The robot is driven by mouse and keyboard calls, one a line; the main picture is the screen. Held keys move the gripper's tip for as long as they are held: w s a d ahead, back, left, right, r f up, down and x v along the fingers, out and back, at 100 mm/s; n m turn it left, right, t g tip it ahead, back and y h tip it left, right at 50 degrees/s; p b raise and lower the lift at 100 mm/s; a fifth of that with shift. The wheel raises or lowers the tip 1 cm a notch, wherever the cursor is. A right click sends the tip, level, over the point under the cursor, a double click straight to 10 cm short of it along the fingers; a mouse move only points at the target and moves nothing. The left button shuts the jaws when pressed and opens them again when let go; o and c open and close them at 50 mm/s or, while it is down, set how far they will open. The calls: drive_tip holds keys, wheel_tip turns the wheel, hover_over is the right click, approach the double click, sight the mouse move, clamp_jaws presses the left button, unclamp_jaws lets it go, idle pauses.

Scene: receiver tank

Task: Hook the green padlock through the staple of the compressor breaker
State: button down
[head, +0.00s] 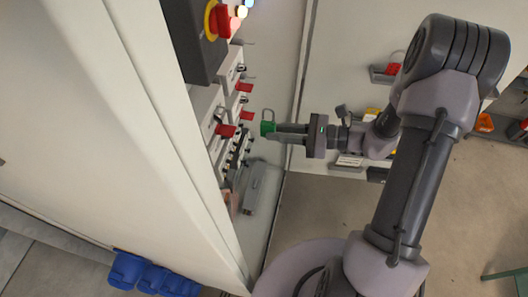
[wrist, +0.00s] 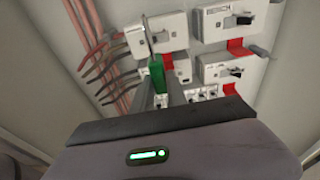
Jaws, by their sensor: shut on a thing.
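The green padlock (head: 267,128) is between the fingertips of my gripper (head: 279,132), with its grey shackle pointing up. It also shows in the wrist view (wrist: 156,76), its body between the fingers (wrist: 161,97). The padlock is in front of the cabinet's breakers and looks apart from them. Several white breakers with red parts are in view, among them one at left (head: 203,110), also one at upper right in the wrist view (wrist: 226,20). Their labels are too small to read, so I cannot tell which is the compressor breaker. The staple cannot be made out clearly.
A dark box with a red and yellow rotary switch (head: 217,19) juts out above the breakers. Reddish cables (wrist: 97,45) run down left of the breakers. A grey box (head: 262,187) sits lower in the cabinet. Blue containers (head: 150,276) stand on the floor.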

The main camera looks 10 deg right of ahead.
drive_tip(key=w+r+x, duration=0.1)
drive_tip(key=x, duration=0.8)
idle(0.4)
drive_tip(key=shift+s+d+r, duration=0.1)
drive_tip(key=shift+s+d, duration=0.1)
drive_tip(key=shift+d, duration=0.1)
idle(0.5)
drive_tip(key=shift+b, duration=0.6)
drive_tip(key=shift+w+a, duration=0.1)
drive_tip(key=shift+a, duration=0.15)
idle(0.5)
drive_tip(key=shift+w+a, duration=0.15)
drive_tip(key=shift+a, duration=0.15)
drive_tip(key=shift+w+a+b, duration=0.15)
drive_tip(key=shift+a+b, duration=0.15)
drive_tip(key=shift+a, duration=0.1)
drive_tip(key=shift+w+a, duration=0.3)
drive_tip(key=shift+a, duration=0.35)
